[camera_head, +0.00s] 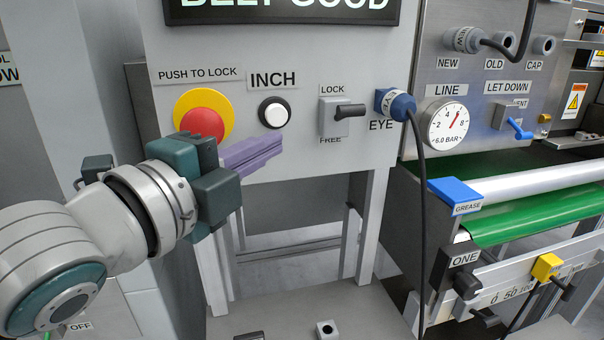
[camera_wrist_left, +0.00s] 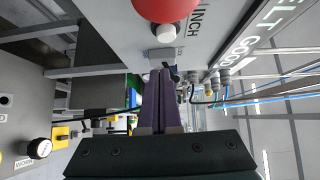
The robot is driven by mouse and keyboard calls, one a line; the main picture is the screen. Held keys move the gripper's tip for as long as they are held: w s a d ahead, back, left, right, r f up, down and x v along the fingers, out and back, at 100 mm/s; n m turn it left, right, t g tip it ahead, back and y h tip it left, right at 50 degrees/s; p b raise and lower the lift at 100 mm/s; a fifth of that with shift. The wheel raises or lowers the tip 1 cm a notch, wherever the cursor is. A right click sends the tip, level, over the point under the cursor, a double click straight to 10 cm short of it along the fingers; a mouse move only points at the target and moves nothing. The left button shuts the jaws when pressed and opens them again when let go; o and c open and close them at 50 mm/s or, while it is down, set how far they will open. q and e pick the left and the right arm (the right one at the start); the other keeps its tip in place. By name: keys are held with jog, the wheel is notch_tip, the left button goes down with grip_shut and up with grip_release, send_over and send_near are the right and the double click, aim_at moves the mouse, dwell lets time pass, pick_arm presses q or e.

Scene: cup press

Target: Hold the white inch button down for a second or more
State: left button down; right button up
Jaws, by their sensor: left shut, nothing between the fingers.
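The white inch button (camera_head: 274,112) is a round white cap in a black ring on the grey panel, below the INCH label. It is uncovered in the head view. In the left wrist view a white round part (camera_wrist_left: 164,33), which looks like it, shows partly behind the red button. My left gripper (camera_head: 278,143) has purple fingers, shut and empty. In the head view its tips appear just below the inch button, apart from it; the exact gap to the panel cannot be told. The fingers also show in the left wrist view (camera_wrist_left: 160,76). My right gripper is not in view.
A red push-to-lock button (camera_head: 203,123) on a yellow disc is left of the inch button, close above my gripper. A lock lever (camera_head: 346,112) and a blue EYE plug (camera_head: 396,104) with a hanging cable are to the right. Open space lies below the panel.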

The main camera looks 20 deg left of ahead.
pick_arm(q)
jog(key=s+a, duration=0.2)
jog(key=s, duration=0.5)
jog(key=shift+s+r, duration=0.2)
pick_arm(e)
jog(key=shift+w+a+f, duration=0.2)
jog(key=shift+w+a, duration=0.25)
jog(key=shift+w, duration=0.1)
pick_arm(q)
jog(key=shift+a, duration=0.1)
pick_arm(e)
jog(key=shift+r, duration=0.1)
